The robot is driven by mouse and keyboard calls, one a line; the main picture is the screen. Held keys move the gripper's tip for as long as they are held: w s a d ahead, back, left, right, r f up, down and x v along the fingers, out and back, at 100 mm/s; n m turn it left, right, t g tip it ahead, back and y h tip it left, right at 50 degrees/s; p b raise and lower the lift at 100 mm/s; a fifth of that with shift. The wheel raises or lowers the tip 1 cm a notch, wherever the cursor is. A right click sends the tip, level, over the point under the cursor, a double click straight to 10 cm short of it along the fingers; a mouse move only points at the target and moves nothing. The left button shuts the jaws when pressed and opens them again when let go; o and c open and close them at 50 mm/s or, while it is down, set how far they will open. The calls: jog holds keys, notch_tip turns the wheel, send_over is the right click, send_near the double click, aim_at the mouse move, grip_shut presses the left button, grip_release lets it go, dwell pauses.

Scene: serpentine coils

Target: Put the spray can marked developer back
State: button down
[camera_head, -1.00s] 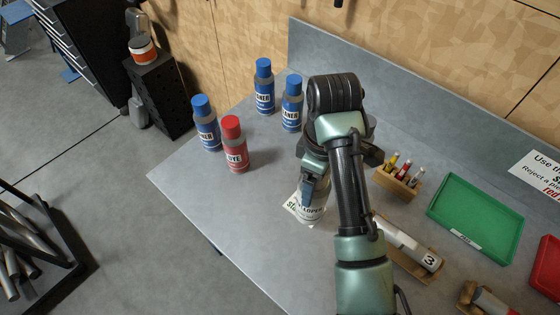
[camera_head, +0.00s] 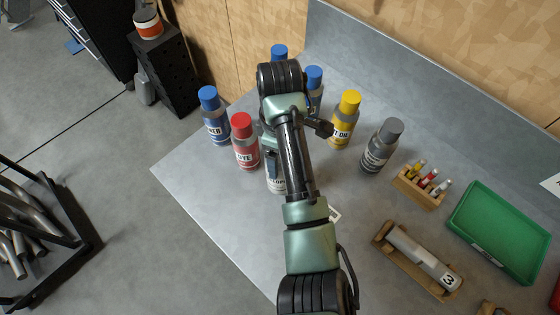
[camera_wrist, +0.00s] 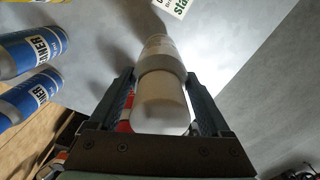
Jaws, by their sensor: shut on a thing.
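The developer spray can (camera_head: 276,182) is white with dark lettering, partly hidden by my arm in the head view. My gripper (camera_head: 271,152) is shut on it. In the wrist view the can (camera_wrist: 161,100) sits between the two fingers, its rounded white end towards the camera. The can is just right of the red DYE can (camera_head: 245,147) in the head view. Whether its bottom touches the bench is hard to tell. A small printed card (camera_head: 334,215) lies on the bench to the right of the can, partly behind my arm.
Blue cleaner cans (camera_head: 214,120) stand left and behind. A yellow-capped oil can (camera_head: 345,122) and a grey can (camera_head: 380,148) stand to the right. Further right are a marker block (camera_head: 420,188), a wooden cradle (camera_head: 390,252) and a green tray (camera_head: 490,240). The bench's front left is clear.

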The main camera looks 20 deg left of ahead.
jog(key=shift+f+p, duration=0.3)
jog(key=shift+f, duration=1.5)
grip_release()
notch_tip(320, 180, up, 12)
jog(key=shift+r+p, duration=0.15)
jog(key=shift+p, duration=0.75)
